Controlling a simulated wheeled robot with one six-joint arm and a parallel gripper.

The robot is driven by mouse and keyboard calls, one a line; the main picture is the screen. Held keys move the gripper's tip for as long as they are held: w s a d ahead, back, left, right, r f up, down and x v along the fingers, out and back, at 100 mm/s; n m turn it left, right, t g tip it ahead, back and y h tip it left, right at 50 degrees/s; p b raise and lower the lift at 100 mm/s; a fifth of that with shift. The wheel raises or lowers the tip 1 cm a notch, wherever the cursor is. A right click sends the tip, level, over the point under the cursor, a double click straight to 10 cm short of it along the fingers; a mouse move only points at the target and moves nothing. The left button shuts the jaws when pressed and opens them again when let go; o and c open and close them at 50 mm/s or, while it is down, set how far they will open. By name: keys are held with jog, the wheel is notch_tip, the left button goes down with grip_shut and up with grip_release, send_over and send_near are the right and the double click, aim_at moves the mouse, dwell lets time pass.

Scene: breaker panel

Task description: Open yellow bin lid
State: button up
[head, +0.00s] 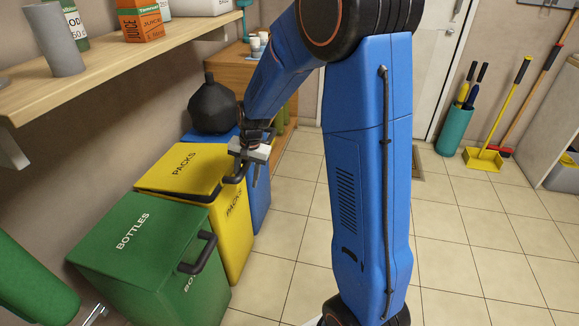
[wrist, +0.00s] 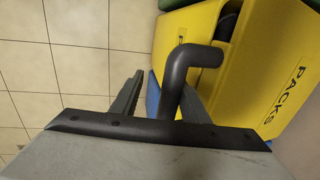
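The yellow bin (head: 236,225), marked PACKS, stands between the green and blue bins. Its lid (head: 202,160) looks slightly raised, with a dark gap under its near edge. In the wrist view a dark gap also shows between the lid (wrist: 285,75) and the bin's front (wrist: 187,40). The black lid handle (wrist: 178,75) reaches in between my gripper's fingers (wrist: 160,92). The fingers are apart, with space between the left finger and the handle. The handle partly hides the right finger. In the head view my gripper (head: 252,168) is at the lid's front edge, beside the handle.
The green BOTTLES bin (head: 140,245) stands nearer, and the blue bin (head: 260,200) is on the far side. A black bag (head: 212,105) sits on the blue bin. A wooden shelf (head: 120,60) overhangs the left side. The tiled floor (head: 470,235) at right is clear.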

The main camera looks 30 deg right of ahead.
jog(key=o, duration=0.7)
jog(key=r, duration=0.4)
jog(key=s+d+r, duration=0.1)
jog(key=r, duration=0.7)
jog(key=shift+s+d+r, duration=0.3)
jog(key=shift+d+r, duration=0.05)
jog(key=shift+d, duration=0.05)
jog(key=r, duration=0.4)
jog(key=shift+s+d, duration=0.25)
jog(key=shift+d, duration=0.1)
jog(key=c, duration=0.7)
jog(key=s+r+n+t, duration=0.1)
jog(key=s+r+n, duration=0.1)
jog(key=s, duration=0.9)
jog(key=s+r+n+t+h, duration=0.1)
jog(key=s+r+n, duration=0.1)
jog(key=s, duration=0.9)
jog(key=shift+s+d+n, duration=0.25)
jog(key=shift+d+n, duration=0.2)
jog(key=shift+n, duration=0.45)
